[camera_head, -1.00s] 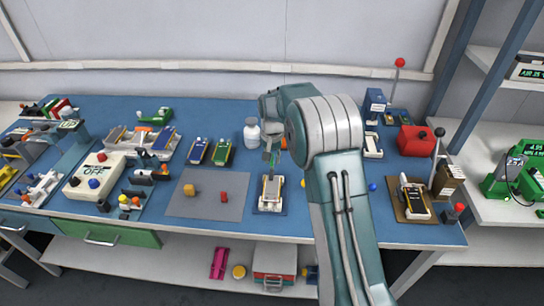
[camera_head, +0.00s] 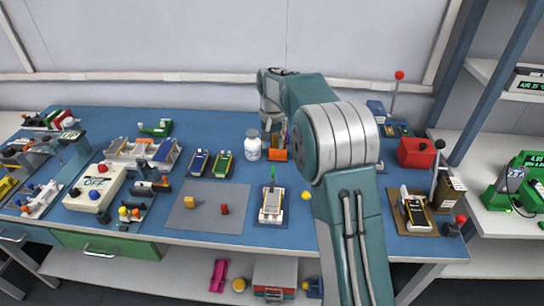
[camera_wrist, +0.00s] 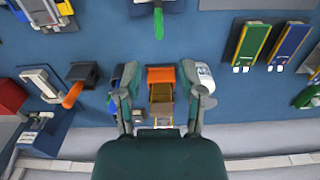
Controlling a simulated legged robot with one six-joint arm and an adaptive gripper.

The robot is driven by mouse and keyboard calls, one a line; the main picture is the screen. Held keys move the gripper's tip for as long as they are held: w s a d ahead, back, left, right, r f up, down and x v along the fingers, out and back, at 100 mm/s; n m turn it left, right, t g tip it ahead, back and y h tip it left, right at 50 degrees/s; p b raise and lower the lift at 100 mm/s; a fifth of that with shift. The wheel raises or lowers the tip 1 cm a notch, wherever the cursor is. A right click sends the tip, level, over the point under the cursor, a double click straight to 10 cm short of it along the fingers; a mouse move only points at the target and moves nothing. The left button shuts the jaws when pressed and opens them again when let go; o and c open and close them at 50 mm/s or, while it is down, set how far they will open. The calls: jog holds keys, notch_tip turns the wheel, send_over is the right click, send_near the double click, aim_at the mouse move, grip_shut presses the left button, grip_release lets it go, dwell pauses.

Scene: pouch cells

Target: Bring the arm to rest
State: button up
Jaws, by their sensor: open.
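My gripper (camera_wrist: 158,78) is open and shows in the wrist view with its two fingers spread apart. An orange holder (camera_wrist: 160,76) appears between and beyond the fingers; I see nothing gripped. In the head view my arm reaches over the blue bench (camera_head: 340,226), with its wrist bent down at the back, above the orange holder (camera_head: 278,155). The arm hides part of the bench behind it. The fingers are mostly hard to make out in that view.
A white fixture with a green upright part (camera_head: 271,205) stands at the front middle. A white bottle (camera_head: 252,145) is left of the orange holder. A grey mat (camera_head: 205,222) holds small blocks. A red box (camera_head: 416,152) and a lever stand (camera_head: 414,212) are at right.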

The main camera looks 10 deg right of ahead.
jog(key=shift+r, duration=0.7)
jog(key=s+r+n+t, duration=0.2)
jog(key=s+r, duration=1)
jog(key=s, duration=0.4)
jog(key=s+f+n+t, duration=0.1)
jog(key=s, duration=0.9)
jog(key=s+f+t, duration=0.2)
jog(key=s, duration=0.8)
jog(key=shift+s+n+t, duration=0.3)
jog(key=shift+s+n, duration=0.05)
jog(key=shift+n, duration=0.05)
